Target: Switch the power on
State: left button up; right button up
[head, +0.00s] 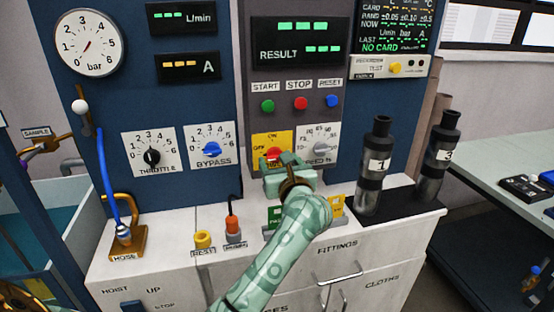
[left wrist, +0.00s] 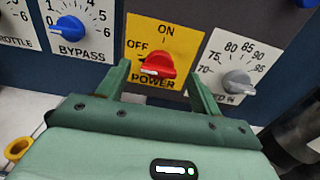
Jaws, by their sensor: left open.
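The power switch is a red knob (left wrist: 155,63) on a yellow plate (left wrist: 168,36) marked ON at the top and OFF at the left. The knob's handle lies roughly sideways, not upright towards ON. In the head view the yellow plate (head: 268,142) shows above my left gripper, which partly hides the knob. My left gripper (left wrist: 157,72) is open, with one finger on each side of the knob and nothing held. I cannot tell whether the fingers touch it.
The blue bypass knob (left wrist: 69,25) is left of the switch and the grey speed knob (left wrist: 237,82) right. START, STOP and RESET buttons (head: 301,103) sit above. Dark cylinders (head: 374,168) stand on the counter at right.

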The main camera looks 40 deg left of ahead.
aim_at(276, 155)
pick_arm(q)
jog(key=shift+b+x, duration=0.3)
jog(key=shift+x, duration=1.65)
jog(key=c, duration=1)
